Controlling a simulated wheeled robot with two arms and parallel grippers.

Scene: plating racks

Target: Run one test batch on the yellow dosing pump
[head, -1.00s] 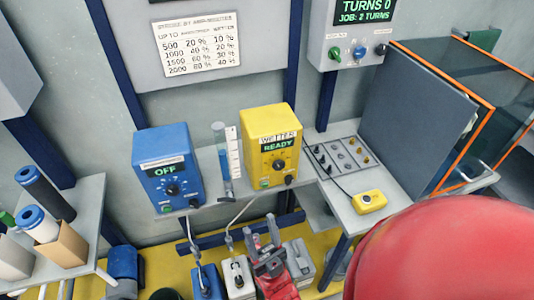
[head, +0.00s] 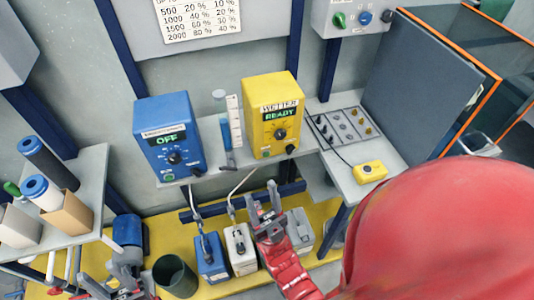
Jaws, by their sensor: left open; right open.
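The yellow dosing pump (head: 273,90) stands on the wall shelf, labelled WETTER, its green display reading READY. It has a dial (head: 280,133), a green button (head: 266,153) and a black knob (head: 291,149) on its front. The blue pump (head: 170,125) to its left reads OFF. A measuring cylinder (head: 225,130) with a white scale stands between them. My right gripper (head: 264,205) is open and empty, below and in front of the yellow pump, apart from it. My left gripper (head: 122,268) is open at the lower left, well away from both pumps.
Below are a blue canister (head: 210,263), a white canister (head: 239,262), a grey canister (head: 300,230) and a dark bin (head: 175,280). A yellow switch box (head: 370,171) lies on the right bench. A side table (head: 92,190) at left holds rolls. My red arm covers the lower right.

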